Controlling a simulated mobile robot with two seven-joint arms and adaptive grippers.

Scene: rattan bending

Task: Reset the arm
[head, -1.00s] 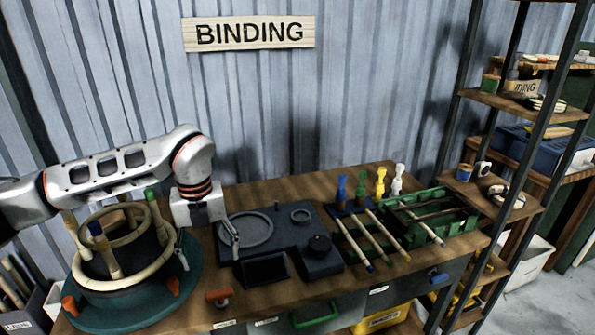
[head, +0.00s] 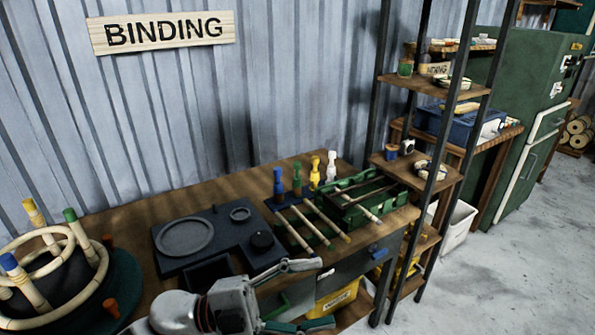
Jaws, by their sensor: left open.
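My left arm comes in at the bottom of the head view, and its gripper (head: 322,294) is open with nothing between its fingers. It is in front of the wooden bench (head: 130,215), at its front edge, and overlaps the drawers in the picture. The rattan bending form (head: 40,285), with pale rings and colour-tipped pegs, stands at the left end of the bench, apart from the gripper. My right gripper is not in view.
A dark device with a round plate (head: 185,237) sits mid-bench. Rattan rods (head: 325,222), small coloured figures and a green tray (head: 345,202) are to its right. A metal-framed shelf (head: 450,88) and a green cabinet (head: 530,110) stand farther right. Grey floor (head: 500,290) is clear at lower right.

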